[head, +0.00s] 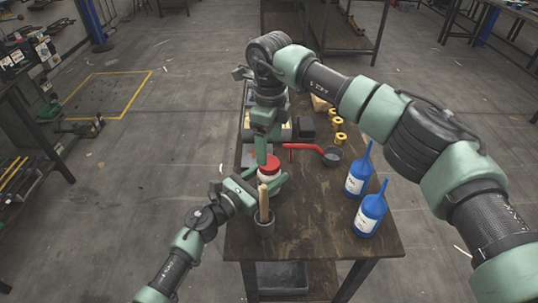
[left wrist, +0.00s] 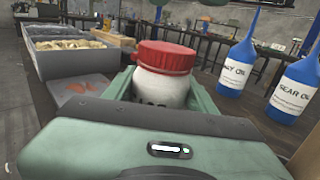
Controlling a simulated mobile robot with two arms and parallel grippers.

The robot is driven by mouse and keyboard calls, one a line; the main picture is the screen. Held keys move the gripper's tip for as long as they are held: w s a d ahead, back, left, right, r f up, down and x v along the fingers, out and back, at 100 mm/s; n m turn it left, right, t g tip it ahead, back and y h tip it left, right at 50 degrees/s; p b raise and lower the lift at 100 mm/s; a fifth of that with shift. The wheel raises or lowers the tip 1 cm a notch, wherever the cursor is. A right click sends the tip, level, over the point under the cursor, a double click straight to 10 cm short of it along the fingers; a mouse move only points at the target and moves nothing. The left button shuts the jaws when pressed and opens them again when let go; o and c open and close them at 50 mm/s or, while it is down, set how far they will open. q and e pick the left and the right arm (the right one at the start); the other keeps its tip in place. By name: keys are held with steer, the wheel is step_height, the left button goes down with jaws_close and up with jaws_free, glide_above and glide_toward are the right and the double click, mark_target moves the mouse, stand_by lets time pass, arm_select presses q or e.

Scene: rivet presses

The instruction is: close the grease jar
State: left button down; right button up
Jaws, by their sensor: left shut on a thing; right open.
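The grease jar is a white jar (left wrist: 160,88) with a red lid (left wrist: 165,57) on top. In the head view the red lid (head: 269,164) shows near the left edge of the table. The lid looks level on the jar; I cannot tell how tight it is. My left gripper (head: 264,184) is shut around the white body below the lid, and its fingers flank the jar in the left wrist view. My right gripper (head: 263,146) points down from above, open and empty, close to the lid. The picture does not show whether it touches the lid.
A dark cup with a wooden handle (head: 264,203) stands in front of the jar. A red-handled tool (head: 306,147) lies behind to the right. Two blue oil bottles (head: 359,173) (head: 370,212) stand on the right. Brass parts (head: 338,124) and bins (left wrist: 75,62) are farther back.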

mark_target(261, 180)
arm_select(q)
steer(key=shift+c, duration=2.1)
jaws_free()
arm_select(e)
step_height(261, 180, up, 7)
steer(key=shift+f, duration=0.15)
arm_select(q)
steer(key=b+v, duration=0.1)
steer(key=v, duration=0.6)
steer(key=shift+s+a, duration=0.25)
steer(key=shift+a, duration=0.1)
arm_select(e)
steer(key=shift+f, duration=0.5)
